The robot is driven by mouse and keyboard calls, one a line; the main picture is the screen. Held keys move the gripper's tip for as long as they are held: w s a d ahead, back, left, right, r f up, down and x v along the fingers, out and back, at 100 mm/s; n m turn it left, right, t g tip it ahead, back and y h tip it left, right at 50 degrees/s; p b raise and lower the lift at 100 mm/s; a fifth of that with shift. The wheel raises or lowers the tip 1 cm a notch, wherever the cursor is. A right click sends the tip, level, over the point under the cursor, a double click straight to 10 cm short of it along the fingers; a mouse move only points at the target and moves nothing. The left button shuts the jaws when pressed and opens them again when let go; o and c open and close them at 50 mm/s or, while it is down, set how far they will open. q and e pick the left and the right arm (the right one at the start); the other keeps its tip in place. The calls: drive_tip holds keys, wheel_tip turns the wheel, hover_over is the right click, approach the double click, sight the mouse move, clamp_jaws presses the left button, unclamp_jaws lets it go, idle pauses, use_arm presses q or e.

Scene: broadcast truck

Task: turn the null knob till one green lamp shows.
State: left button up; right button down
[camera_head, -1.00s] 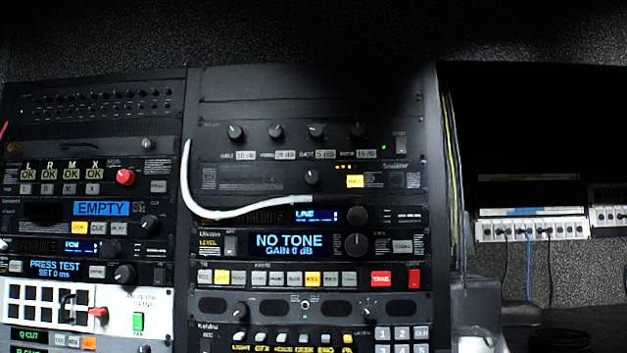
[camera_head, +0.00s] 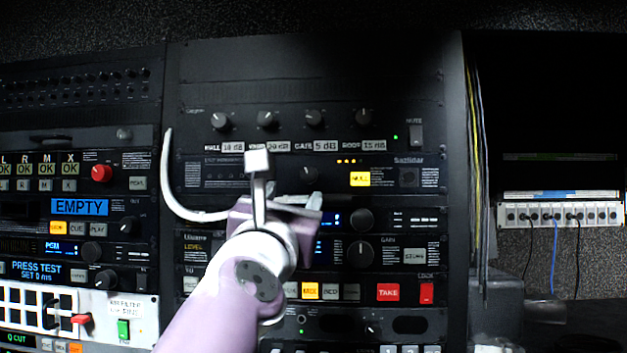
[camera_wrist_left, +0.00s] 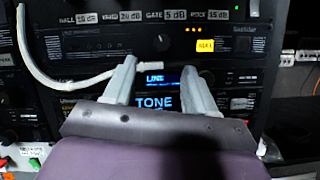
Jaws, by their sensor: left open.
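The small dark knob (camera_head: 310,175), which I take to be the null knob, sits on the dark rack panel below the row of level knobs. It also shows in the wrist view (camera_wrist_left: 161,42), above and between my fingers. Right of it a short row of lamps (camera_head: 346,161) glows amber, with no green one among them. A lit yellow button (camera_head: 360,179) is below the lamps. My left gripper (camera_head: 285,182) is open and appears empty, in front of the rack just left of and below the knob. In the wrist view its fingers (camera_wrist_left: 159,68) are spread.
A white cable (camera_head: 168,185) loops at the left and runs toward the LINE unit, passing by my left finger. Larger knobs (camera_head: 360,254) are below right. A separate green lamp (camera_head: 396,137) glows near the mute switch. Yellow cables (camera_head: 476,150) hang along the rack's right edge.

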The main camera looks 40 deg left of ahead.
sight(308, 177)
use_arm(q)
drive_tip(key=x, duration=0.3)
drive_tip(key=p+x, duration=0.1)
drive_tip(key=x, duration=0.2)
drive_tip(key=p+x, duration=0.1)
drive_tip(key=x, duration=0.3)
drive_tip(key=shift+w+d+f, duration=0.2)
drive_tip(key=shift+w+f, duration=0.05)
drive_tip(key=shift+a+r, duration=0.15)
drive_tip(key=shift+a, duration=0.05)
drive_tip(key=shift+w, duration=0.15)
clamp_jaws()
